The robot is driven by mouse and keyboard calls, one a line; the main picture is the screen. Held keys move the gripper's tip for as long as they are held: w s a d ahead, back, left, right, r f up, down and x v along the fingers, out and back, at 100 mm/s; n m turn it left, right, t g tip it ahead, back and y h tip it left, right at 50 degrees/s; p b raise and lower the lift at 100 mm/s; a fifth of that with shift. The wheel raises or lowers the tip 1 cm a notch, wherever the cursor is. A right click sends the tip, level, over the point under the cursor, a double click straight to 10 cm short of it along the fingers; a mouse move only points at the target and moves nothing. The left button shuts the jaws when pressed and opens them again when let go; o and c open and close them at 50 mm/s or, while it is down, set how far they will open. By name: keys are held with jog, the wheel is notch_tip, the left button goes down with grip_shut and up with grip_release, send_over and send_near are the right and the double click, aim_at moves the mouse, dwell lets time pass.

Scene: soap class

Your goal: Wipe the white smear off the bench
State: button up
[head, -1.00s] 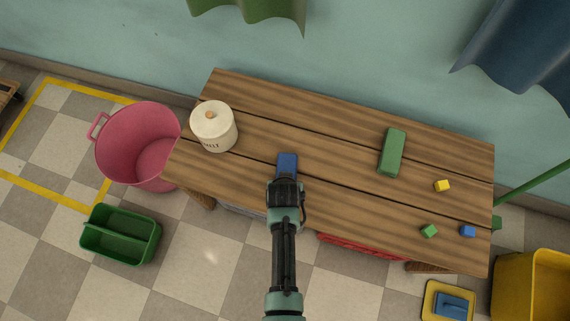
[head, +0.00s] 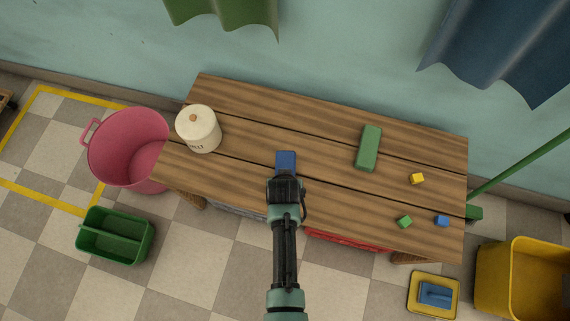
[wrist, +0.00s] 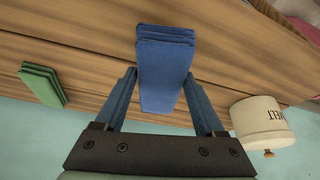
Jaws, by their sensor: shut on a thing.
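My gripper (wrist: 161,78) is shut on a blue folded cloth (wrist: 165,50), which sticks out beyond the fingers. In the head view the blue cloth (head: 286,161) is over the middle-left of the wooden bench (head: 240,107), and my gripper (head: 286,180) is just below it in the picture. I cannot tell whether the cloth touches the bench. No white smear shows clearly on the visible planks. My arm and the cloth hide part of the bench.
A cream lidded pot (head: 199,132) stands at the bench's left end. A green folded cloth (head: 369,148) lies to the right of my gripper. Yellow (head: 417,178), green (head: 404,222) and blue (head: 442,221) blocks lie at the right end. A pink tub (head: 125,150) stands left of the bench.

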jog(key=shift+r+p, duration=1.4)
jog(key=shift+r, duration=0.45)
